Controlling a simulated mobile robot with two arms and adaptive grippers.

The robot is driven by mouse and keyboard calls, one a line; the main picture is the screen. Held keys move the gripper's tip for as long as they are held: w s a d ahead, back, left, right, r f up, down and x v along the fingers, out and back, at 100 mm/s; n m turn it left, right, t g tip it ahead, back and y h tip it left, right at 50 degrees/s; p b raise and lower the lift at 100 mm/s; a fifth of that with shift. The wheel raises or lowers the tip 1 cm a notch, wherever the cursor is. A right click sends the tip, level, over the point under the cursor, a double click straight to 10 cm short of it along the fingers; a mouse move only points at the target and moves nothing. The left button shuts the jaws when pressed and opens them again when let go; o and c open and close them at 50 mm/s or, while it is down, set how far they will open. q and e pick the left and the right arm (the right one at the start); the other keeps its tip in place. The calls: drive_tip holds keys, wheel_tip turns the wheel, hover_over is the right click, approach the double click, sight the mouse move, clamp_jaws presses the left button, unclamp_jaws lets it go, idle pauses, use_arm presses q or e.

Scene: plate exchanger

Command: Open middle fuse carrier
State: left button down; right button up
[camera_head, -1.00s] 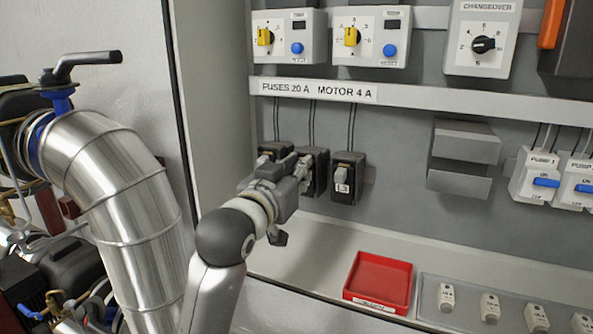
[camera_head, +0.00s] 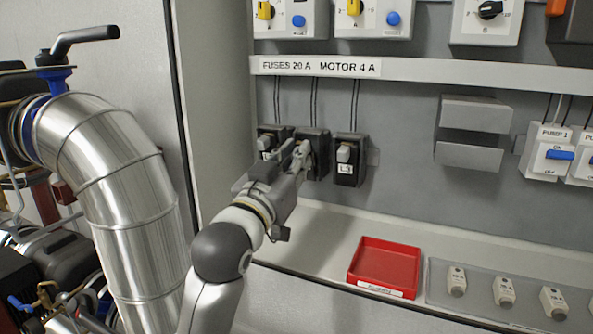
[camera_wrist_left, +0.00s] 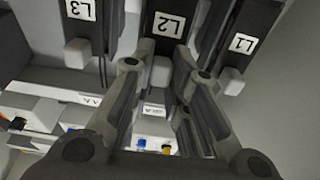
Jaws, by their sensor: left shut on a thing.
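The middle fuse carrier, black with a white L2 label (camera_wrist_left: 170,22) and a grey handle tab, hangs between two like carriers in the cabinet. In the head view the middle carrier (camera_head: 320,155) is partly hidden by my left gripper (camera_head: 302,153). In the left wrist view my left gripper (camera_wrist_left: 165,75) has its fingers on both sides of the L2 tab, shut on it. The carrier looks upright against its base; any slight tilt cannot be told. My right gripper is not in view.
The L1 carrier (camera_head: 268,142) and L3 carrier (camera_head: 350,160) stand close on either side. A red tray (camera_head: 385,290) and several loose fuses on a grey tray (camera_head: 440,270) lie on the shelf below. A silver duct (camera_head: 105,180) stands left of the cabinet.

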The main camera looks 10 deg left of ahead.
use_arm(q)
drive_tip(key=shift+s+a+f+t+h+b, duration=0.1)
drive_tip(key=shift+s+f+t+h+b, duration=0.4)
drive_tip(key=shift+b, duration=1.15)
drive_tip(key=shift+s+a+f+t+y+b, duration=0.1)
drive_tip(key=shift+f+t+b, duration=0.35)
drive_tip(key=shift+t+b, duration=0.85)
drive_tip(key=shift+s+a+f+t+h+b, duration=0.1)
drive_tip(key=shift+s+f+t+h+b, duration=0.3)
drive_tip(key=shift+b, duration=1.6)
drive_tip(key=shift+w+f, duration=0.1)
drive_tip(key=c, duration=1.4)
unclamp_jaws()
wheel_tip(320, 180, up, 10)
drive_tip(key=shift+r, duration=0.1)
drive_tip(key=shift+c, duration=0.2)
